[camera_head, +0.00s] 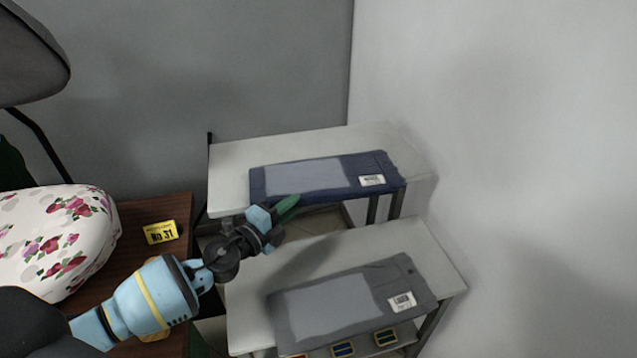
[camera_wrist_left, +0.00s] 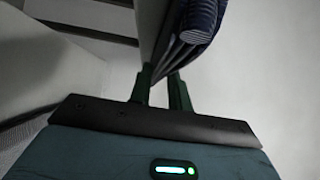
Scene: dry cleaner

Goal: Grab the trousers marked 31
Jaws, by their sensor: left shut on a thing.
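A dark blue folded garment (camera_head: 318,178) with a pale grey panel and a white label lies on the far white shelf. A grey folded garment (camera_head: 350,305) with a similar label lies on the nearer shelf. The label writing is too small to read. My left gripper (camera_head: 288,207) is at the front edge of the blue garment, its fingers shut on that edge. In the left wrist view the fingers (camera_wrist_left: 163,82) pinch the layered, dark blue striped cloth (camera_wrist_left: 202,22). My right gripper is not in view.
The far shelf (camera_head: 232,160) and the nearer shelf (camera_head: 452,277) stand close to the right wall. A floral padded surface (camera_head: 60,235) is at the left, beside the brown table (camera_head: 160,208). Small coloured blocks (camera_head: 343,349) are below the nearer shelf.

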